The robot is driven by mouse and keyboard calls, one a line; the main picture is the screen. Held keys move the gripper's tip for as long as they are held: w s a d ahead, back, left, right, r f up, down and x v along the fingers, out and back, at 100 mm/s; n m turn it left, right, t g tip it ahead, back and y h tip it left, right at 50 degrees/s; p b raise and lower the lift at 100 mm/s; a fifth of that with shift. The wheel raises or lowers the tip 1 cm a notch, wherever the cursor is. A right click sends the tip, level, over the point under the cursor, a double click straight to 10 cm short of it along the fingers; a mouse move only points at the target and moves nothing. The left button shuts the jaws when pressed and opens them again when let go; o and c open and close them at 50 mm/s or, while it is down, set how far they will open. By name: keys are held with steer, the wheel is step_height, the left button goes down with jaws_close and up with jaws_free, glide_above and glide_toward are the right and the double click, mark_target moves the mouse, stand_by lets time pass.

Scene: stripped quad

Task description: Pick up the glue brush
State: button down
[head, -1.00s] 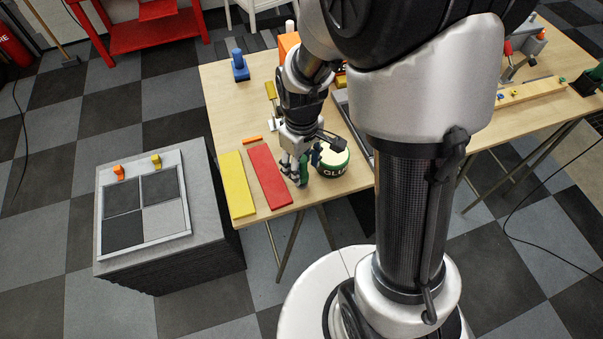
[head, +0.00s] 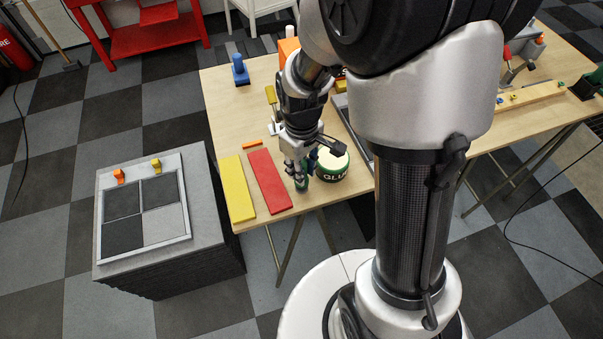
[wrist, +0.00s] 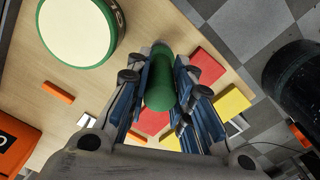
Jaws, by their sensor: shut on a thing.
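My gripper (head: 298,174) points down near the table's front edge. In the wrist view my gripper (wrist: 168,95) is closed on a rounded green handle, which I take to be the glue brush (wrist: 160,78). The handle sits between the blue finger pads. In the head view a bit of the green glue brush (head: 302,185) shows below the fingers. The brush's other end is hidden. The glue pot (head: 332,165), green with a cream top, stands close to the right of my gripper. It also shows at the top left of the wrist view (wrist: 76,32).
A red board (head: 269,182) and a yellow board (head: 237,190) lie left of my gripper on the wooden table (head: 222,118). A small orange strip (head: 252,145) lies behind them. A grey block with a tiled panel (head: 143,200) stands left of the table.

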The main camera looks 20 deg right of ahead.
step_height(320, 180, up, 20)
steer(key=p, duration=0.6)
steer(key=shift+p, duration=0.35)
